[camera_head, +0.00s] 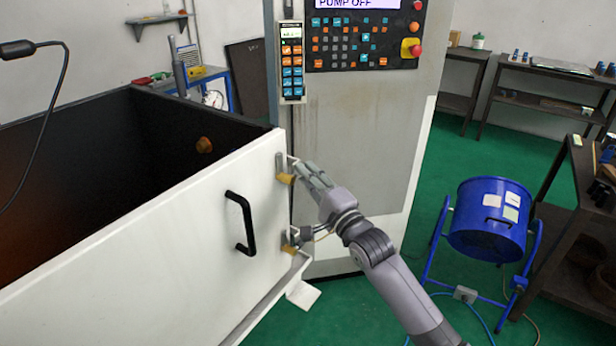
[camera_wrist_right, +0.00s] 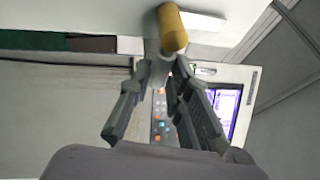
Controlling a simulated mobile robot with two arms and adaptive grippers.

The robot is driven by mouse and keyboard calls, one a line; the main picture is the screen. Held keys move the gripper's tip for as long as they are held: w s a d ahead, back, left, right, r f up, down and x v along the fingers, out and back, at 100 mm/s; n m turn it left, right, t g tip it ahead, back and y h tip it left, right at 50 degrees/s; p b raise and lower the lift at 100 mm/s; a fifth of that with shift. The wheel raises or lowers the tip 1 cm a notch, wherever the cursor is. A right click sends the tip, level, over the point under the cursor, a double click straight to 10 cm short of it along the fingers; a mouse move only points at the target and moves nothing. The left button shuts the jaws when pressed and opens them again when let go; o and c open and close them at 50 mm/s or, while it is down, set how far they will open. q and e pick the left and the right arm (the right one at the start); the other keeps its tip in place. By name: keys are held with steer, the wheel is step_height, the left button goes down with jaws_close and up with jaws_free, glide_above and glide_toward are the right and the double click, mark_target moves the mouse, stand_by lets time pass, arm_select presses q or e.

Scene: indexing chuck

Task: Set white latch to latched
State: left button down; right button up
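Two latches with yellow knobs sit at the right end of the white door panel in the head view: an upper latch (camera_head: 285,178) and a lower latch (camera_head: 289,248). My right gripper (camera_head: 298,168) is at the upper latch, coming in from the right. In the right wrist view, the yellow knob (camera_wrist_right: 172,28) is just beyond the tips of my right gripper (camera_wrist_right: 162,66). Its fingers are apart, with the control panel showing between them. A pale part of the latch shows near the tips; whether they touch it I cannot tell. My left gripper is not in view.
The white door panel has a black handle (camera_head: 241,222) left of the latches. A control cabinet (camera_head: 365,150) with a button panel (camera_head: 365,42) and a hanging keypad (camera_head: 291,62) stands behind the gripper. A blue drum (camera_head: 489,219) stands at right on green floor.

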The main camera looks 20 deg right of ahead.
jaws_close()
stand_by(0.3)
